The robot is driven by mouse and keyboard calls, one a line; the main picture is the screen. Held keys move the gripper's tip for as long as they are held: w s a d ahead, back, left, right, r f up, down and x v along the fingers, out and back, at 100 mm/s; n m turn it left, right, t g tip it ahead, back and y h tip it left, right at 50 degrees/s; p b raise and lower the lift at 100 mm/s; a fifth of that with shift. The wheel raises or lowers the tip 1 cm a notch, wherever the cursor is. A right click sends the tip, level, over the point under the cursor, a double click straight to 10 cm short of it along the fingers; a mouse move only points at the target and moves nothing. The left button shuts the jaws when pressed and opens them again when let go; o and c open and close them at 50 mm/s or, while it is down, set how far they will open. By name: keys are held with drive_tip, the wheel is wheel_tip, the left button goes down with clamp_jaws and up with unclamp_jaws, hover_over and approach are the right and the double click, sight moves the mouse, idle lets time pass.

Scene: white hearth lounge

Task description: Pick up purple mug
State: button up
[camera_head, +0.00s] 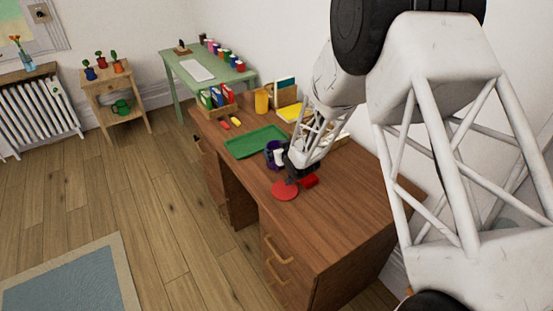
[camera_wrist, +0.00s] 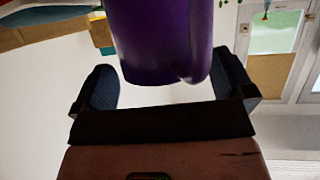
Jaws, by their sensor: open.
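The purple mug (camera_head: 270,150) is on the wooden desk (camera_head: 340,205), at the right end of the green tray, partly hidden by my gripper (camera_head: 284,164). In the wrist view the purple mug (camera_wrist: 150,40) fills the top middle, with its handle (camera_wrist: 202,45) on the right side. My gripper (camera_wrist: 165,84) is open there, with one dark finger on each side of the mug. A gap shows between the left finger and the mug. The right finger is close to the handle, and I cannot tell whether they touch.
The green tray (camera_head: 250,142) lies left of the mug. A red disc (camera_head: 285,191) and a small red object (camera_head: 309,181) lie in front of my gripper. The desk's near right part is clear.

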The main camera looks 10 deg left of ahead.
drive_tip(key=c, duration=1.3)
drive_tip(key=shift+r, duration=0.1)
drive_tip(key=s+a+v, duration=0.1)
drive_tip(key=v, duration=0.4)
drive_tip(key=f+v, duration=0.1)
drive_tip(key=v, duration=0.4)
drive_tip(key=s+a+v, duration=0.1)
drive_tip(key=v, duration=0.5)
drive_tip(key=shift+s+a+f, duration=0.15)
drive_tip(key=shift+s+a, duration=0.1)
drive_tip(key=shift+s, duration=0.1)
